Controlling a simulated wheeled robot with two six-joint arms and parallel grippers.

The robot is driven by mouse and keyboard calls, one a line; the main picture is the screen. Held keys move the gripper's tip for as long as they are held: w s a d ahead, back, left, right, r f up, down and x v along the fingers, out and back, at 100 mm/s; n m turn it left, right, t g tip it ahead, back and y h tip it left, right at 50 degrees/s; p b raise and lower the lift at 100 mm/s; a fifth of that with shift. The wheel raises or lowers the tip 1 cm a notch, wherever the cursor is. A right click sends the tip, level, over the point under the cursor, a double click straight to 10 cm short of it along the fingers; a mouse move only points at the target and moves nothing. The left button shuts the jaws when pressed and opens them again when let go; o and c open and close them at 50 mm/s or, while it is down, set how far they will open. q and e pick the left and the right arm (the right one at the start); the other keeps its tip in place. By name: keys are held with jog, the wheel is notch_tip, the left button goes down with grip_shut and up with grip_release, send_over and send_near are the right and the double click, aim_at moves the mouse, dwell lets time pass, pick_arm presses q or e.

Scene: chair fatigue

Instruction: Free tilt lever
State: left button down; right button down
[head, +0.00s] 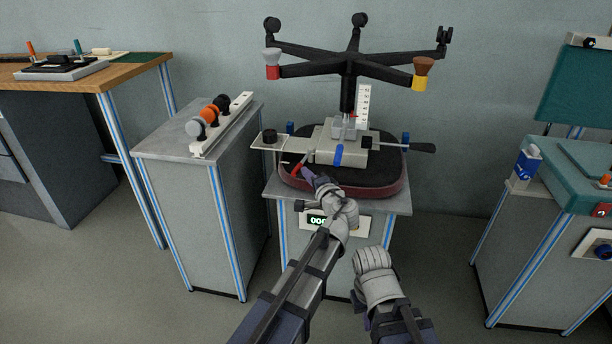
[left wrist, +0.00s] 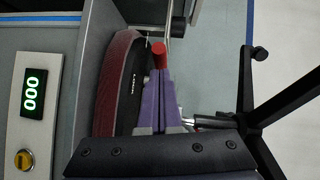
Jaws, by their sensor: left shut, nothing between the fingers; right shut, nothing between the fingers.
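An upside-down chair seat (head: 392,190) with a dark red rim lies on a grey stand, with a beige mechanism (head: 325,140) on it. A thin lever with a red grip (head: 296,169) sticks out at the mechanism's left front. I cannot tell for certain that it is the tilt lever. My left gripper (head: 308,175) is shut and empty, its purple fingertips right beside the red grip. In the left wrist view the red end (left wrist: 159,48) shows just past the fingertips; contact is unclear. My right gripper (head: 372,262) is low in front of the stand, its fingertips hidden.
A black paddle lever (head: 423,147) sticks out right and a black knob (head: 269,136) left of the mechanism. The five-arm base (head: 350,65) stands above. A counter display (head: 317,219) is on the stand's front.

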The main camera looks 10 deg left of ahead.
aim_at(293, 173)
pick_arm(q)
jog(key=shift+a, duration=0.1)
dwell(0.3)
jog(key=shift+s+a+m+t+h, duration=0.2)
jog(key=shift+a+m+t+h, duration=0.4)
jog(key=shift+a, duration=0.3)
jog(key=shift+a+m+t+h, duration=0.4)
jog(key=shift+a+m+h, duration=0.4)
jog(key=shift+a+h, duration=0.3)
jog(key=shift+w+a, duration=0.2)
jog(key=shift+w, duration=0.1)
jog(key=a, duration=0.1)
jog(key=w+a, duration=0.1)
jog(key=a, duration=0.2)
jog(key=shift+w+a, duration=0.25)
jog(key=shift+w, duration=0.15)
jog(key=shift+w+a+r, duration=0.1)
jog(key=shift+a, duration=0.05)
